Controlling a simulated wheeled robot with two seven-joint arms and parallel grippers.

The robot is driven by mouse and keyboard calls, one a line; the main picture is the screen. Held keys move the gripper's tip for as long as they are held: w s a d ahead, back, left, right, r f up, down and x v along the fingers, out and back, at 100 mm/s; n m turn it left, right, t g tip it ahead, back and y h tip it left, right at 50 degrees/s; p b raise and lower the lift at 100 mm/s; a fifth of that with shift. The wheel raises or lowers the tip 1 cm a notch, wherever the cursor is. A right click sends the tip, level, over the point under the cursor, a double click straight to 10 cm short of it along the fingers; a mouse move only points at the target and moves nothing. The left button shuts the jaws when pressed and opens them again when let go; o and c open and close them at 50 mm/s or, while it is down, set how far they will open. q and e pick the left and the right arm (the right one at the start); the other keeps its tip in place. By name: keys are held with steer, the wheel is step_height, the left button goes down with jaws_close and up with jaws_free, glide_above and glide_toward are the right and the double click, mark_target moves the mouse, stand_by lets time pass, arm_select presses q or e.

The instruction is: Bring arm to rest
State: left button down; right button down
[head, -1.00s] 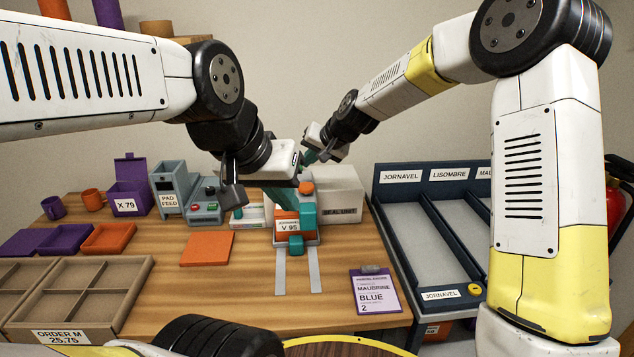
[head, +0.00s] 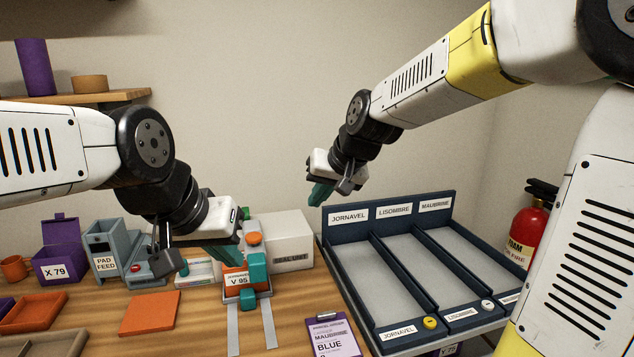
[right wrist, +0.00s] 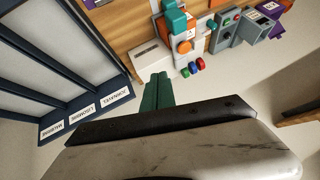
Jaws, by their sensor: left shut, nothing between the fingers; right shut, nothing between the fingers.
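My left gripper (head: 222,256) is low over the table, its teal fingers shut and empty in front of the seal unit and close by the orange-and-teal press marked V 95 (head: 238,280). Whether it touches the press I cannot tell. My right gripper (head: 319,194) is raised in the air above the back left corner of the sorting rack (head: 335,228), shut and empty. In the right wrist view its teal fingers (right wrist: 157,92) are together with nothing between them.
The rack has lanes labelled Jornavel, Lisombre and Maubrine. A white seal unit box (head: 290,240) stands behind the press. A pad feed (head: 108,250), an orange pad (head: 150,312) and a clipboard (head: 332,338) are on the table. A fire extinguisher (head: 527,232) stands at right.

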steer(key=s+d+h, duration=0.1)
steer(key=s+d, duration=0.6)
steer(key=s, duration=0.3)
steer(key=s+d+f+m+h, duration=0.1)
steer(key=s+d, duration=0.7)
steer(key=s, duration=0.2)
